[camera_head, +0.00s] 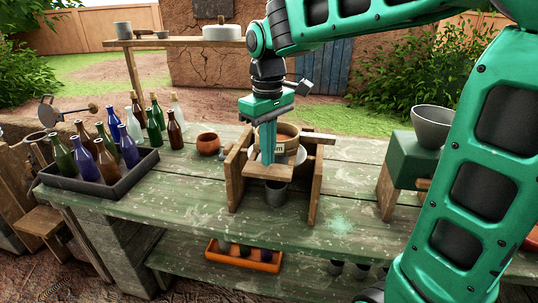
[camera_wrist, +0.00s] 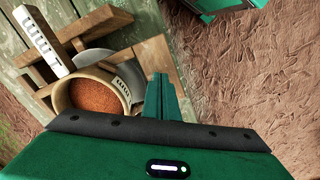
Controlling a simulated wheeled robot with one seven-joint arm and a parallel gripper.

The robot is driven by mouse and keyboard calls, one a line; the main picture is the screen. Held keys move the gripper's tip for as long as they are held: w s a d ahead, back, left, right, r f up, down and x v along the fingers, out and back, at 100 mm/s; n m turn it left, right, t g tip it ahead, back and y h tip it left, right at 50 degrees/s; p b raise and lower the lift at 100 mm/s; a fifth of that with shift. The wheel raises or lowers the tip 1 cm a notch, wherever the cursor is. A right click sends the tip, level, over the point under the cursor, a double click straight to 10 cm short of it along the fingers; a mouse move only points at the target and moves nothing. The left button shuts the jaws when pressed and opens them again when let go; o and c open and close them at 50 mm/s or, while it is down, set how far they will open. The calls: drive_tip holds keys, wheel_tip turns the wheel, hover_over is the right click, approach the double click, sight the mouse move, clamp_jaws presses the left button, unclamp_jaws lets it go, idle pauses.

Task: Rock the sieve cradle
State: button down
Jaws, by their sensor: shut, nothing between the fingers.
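The sieve cradle is a wooden frame with two upright side boards (camera_head: 236,167) on the green table. A round sieve (camera_head: 286,131) with a pale wooden rim sits in it. In the wrist view the sieve (camera_wrist: 118,82) holds reddish-brown grains. A grey cup (camera_head: 276,192) stands below it, between the boards. My gripper (camera_head: 268,162) points down at the front of the sieve, its fingers together and empty. In the wrist view my fingertips (camera_wrist: 160,82) are beside the sieve's rim. I cannot tell whether they touch the cradle.
A dark tray of bottles (camera_head: 100,175) and several loose bottles stand at the left, with a brown clay bowl (camera_head: 208,144) beside them. A grey bowl (camera_head: 432,126) sits on a green box at the right. An orange tray (camera_head: 244,258) is on the lower shelf.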

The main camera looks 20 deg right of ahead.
drive_tip(key=shift+f, duration=0.1)
idle(0.3)
idle(1.3)
idle(0.4)
drive_tip(key=shift+f, duration=2.05)
drive_tip(key=shift+r, duration=2.1)
